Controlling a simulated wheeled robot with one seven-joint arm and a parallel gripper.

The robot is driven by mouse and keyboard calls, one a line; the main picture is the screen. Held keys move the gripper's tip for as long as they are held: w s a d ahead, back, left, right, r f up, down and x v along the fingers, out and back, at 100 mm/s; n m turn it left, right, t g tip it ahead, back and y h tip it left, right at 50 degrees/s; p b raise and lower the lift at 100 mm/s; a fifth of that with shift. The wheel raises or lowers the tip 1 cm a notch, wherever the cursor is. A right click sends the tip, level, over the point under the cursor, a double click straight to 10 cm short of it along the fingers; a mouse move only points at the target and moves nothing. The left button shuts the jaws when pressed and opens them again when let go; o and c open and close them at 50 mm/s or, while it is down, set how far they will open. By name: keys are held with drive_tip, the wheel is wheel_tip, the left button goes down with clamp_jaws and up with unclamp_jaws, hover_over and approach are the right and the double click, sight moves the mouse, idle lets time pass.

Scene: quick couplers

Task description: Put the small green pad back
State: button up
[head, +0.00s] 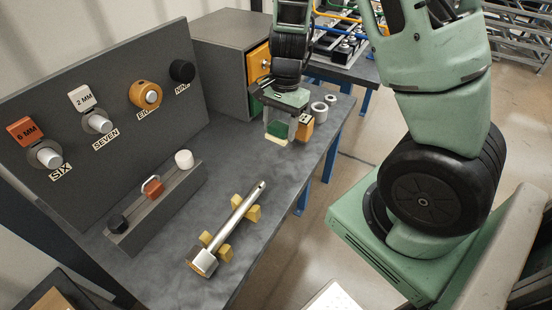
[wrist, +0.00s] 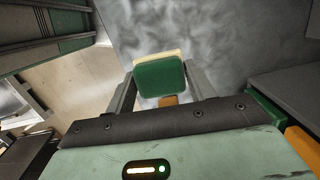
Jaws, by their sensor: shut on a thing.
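The small green pad (head: 278,130) has a cream layer along one side. It is between the two fingers of my gripper (head: 279,134), which is shut on it over the far part of the bench. In the wrist view the pad (wrist: 160,78) fills the space between the fingertips (wrist: 160,82), its green face toward the camera and its cream edge beyond. I cannot tell whether the pad touches the bench top. An orange block (head: 305,127) stands just right of the pad, partly hidden by my gripper.
A grey cabinet (head: 222,50) with an orange front (head: 258,62) stands behind my gripper. Pale rings (head: 319,111) lie near the bench's right edge. A metal rod (head: 235,222) rests on yellow blocks in front. A panel with labelled knobs (head: 100,122) and a switch strip (head: 154,205) line the left.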

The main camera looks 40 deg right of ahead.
sight(278, 164)
wheel_tip(278, 164, down, 10)
drive_tip(key=shift+r+b, duration=0.15)
drive_tip(key=shift+b, duration=0.7)
drive_tip(key=o, duration=1)
drive_tip(key=d+r+p, duration=0.2)
drive_tip(key=d+r, duration=0.1)
drive_tip(key=r, duration=1.3)
drive_tip(key=s+a+r+n, duration=0.25)
drive_tip(key=a+n, duration=0.25)
drive_tip(key=a, duration=0.3)
drive_tip(key=s+a+r+n, duration=0.1)
drive_tip(key=s+a+n, duration=0.2)
drive_tip(key=a+n, duration=0.35)
drive_tip(key=s+a+n, duration=0.3)
drive_tip(key=s, duration=0.1)
drive_tip(key=s+a+r+n, duration=0.1)
drive_tip(key=s+a+n, duration=0.3)
drive_tip(key=s+a+r+n+h, duration=0.1)
drive_tip(key=s+a+n, duration=0.3)
drive_tip(key=shift+s, duration=0.15)
